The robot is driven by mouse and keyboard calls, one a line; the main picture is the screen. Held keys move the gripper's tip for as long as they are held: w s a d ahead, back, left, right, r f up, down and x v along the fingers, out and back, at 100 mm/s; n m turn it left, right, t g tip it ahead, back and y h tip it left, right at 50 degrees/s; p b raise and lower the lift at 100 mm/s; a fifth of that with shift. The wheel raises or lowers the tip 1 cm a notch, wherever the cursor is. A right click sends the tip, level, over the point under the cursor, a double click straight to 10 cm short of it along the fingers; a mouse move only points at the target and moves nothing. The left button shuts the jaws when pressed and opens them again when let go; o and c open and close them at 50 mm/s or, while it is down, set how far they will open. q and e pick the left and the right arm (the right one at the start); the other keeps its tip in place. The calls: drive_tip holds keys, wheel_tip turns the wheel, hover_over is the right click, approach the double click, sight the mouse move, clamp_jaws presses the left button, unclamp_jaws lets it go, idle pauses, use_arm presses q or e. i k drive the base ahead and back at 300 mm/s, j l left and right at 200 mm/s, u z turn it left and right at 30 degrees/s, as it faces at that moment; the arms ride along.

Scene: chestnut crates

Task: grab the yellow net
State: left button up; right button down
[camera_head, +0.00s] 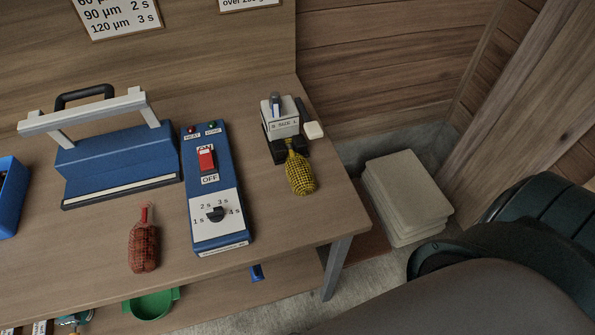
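The yellow net (300,176) is a small filled mesh bag lying near the right edge of the wooden table (300,220). Its narrow upper end meets the front of a small black-and-white device (284,128) marked with a size label; I cannot tell whether the two are joined. Nothing covers the wide lower part of the net. Neither of my grippers shows in the head view.
A blue control box (216,170) with a red switch stands left of the net. A red net (144,248) lies at the table's front. A blue sealer (118,160) stands behind it. White slabs (408,192) are stacked beyond the table's right edge. Bare tabletop lies in front of the yellow net.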

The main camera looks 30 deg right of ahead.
sight(300, 176)
drive_tip(key=k+l+z, duration=0.45)
drive_tip(key=k, duration=0.15)
drive_tip(key=k+l+z, duration=0.5)
drive_tip(key=k+l, duration=0.05)
